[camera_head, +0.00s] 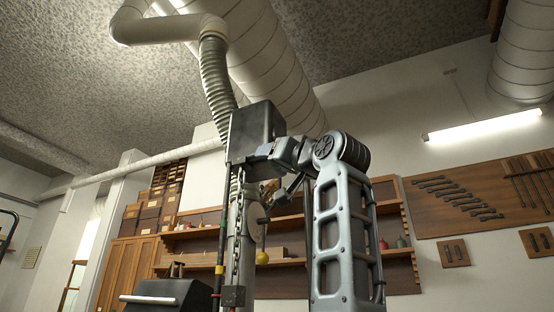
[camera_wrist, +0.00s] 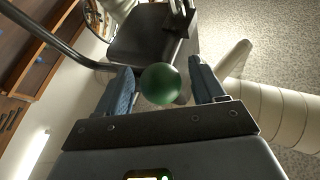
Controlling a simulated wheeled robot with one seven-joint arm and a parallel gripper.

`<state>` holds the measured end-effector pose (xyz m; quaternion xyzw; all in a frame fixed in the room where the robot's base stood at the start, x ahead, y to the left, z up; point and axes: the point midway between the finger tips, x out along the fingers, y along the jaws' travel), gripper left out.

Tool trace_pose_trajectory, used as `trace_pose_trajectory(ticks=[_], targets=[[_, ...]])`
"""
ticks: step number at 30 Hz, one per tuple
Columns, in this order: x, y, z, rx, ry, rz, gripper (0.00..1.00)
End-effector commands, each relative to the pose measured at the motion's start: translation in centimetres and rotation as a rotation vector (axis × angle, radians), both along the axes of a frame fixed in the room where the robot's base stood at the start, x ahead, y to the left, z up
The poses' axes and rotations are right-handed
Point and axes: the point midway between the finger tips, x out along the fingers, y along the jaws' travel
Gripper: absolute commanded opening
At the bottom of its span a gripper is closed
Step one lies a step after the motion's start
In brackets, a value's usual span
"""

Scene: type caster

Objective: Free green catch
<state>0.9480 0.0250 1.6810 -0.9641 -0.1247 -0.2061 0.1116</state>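A round green knob (camera_wrist: 161,84), which looks like the green catch, sits between the fingers of my gripper (camera_wrist: 161,88) in the wrist view. The two blue-grey fingers stand apart, one on each side of the knob. A narrow gap shows on both sides, so the gripper looks open and not closed on it. In the head view my arm reaches left to the dark box (camera_head: 257,130) of the machine. The fingertips are hard to make out there, and I cannot make out the green knob in that view.
A ribbed hose (camera_head: 217,80) rises from the dark box to overhead ducts. A chain (camera_head: 237,235) hangs below it, near a yellow ball knob (camera_head: 262,258). Wooden shelves (camera_head: 290,222) and a tool board (camera_head: 480,195) line the back wall. A dark hopper (camera_head: 170,295) stands lower left.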

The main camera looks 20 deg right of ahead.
Motion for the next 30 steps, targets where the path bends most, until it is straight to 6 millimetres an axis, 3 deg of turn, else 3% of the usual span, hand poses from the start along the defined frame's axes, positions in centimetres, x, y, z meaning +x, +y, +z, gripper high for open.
trace_pose_trajectory(ticks=[8, 21, 30], targets=[[-0.4, -0.1, -0.3, 0.002, 0.001, 0.000, 0.69], [-6.0, -1.4, -3.1, 0.001, 0.000, 0.000, 0.69], [-6.9, -1.5, -3.4, 0.001, 0.001, 0.001, 0.69]])
